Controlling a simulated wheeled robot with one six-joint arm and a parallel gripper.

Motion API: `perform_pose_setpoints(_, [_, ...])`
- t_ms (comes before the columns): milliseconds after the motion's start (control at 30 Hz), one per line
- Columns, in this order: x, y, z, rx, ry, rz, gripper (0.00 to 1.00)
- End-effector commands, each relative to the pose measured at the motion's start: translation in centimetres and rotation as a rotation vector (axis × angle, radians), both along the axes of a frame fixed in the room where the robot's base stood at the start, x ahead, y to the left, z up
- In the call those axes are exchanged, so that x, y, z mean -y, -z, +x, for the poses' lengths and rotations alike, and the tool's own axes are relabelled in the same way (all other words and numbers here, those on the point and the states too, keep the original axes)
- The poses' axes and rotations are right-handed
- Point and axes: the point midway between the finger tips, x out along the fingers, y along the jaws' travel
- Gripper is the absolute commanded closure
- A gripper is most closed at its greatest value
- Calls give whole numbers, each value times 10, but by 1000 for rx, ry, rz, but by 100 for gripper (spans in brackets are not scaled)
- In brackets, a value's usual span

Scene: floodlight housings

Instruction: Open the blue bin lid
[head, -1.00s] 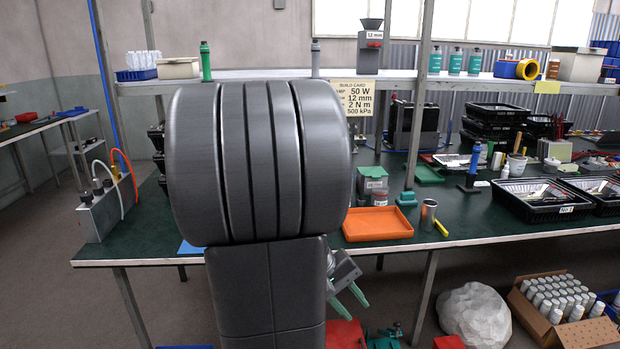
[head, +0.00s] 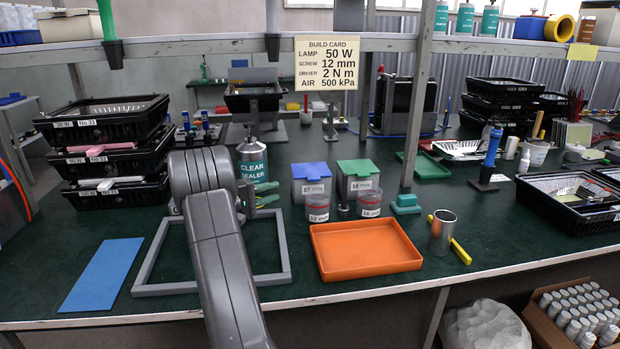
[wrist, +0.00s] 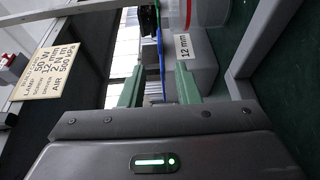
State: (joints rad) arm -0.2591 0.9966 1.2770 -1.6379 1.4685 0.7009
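The blue bin is a small grey box (head: 313,191) with a blue lid (head: 311,170), standing on the green bench. The lid lies shut on top.
A green-lidded bin (head: 357,167) and a second cup (head: 369,204) stand right of the blue bin. A sealer bottle (head: 252,165) stands behind my gripper. An orange tray (head: 365,248) lies in front, a grey frame (head: 160,288) beneath my arm. The build card (head: 328,63) hangs above.

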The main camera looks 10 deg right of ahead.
Motion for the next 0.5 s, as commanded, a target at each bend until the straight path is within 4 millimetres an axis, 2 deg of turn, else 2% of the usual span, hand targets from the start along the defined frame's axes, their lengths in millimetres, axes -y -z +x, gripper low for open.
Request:
perform_pose_setpoints(167, [3, 2, 8, 13, -9, -14, 71])
perform_pose_setpoints(267, [16, 2, 12, 12, -6, -13, 71])
perform_pose_setpoints(500, [64, 3, 31, 11, -5, -13, 71])
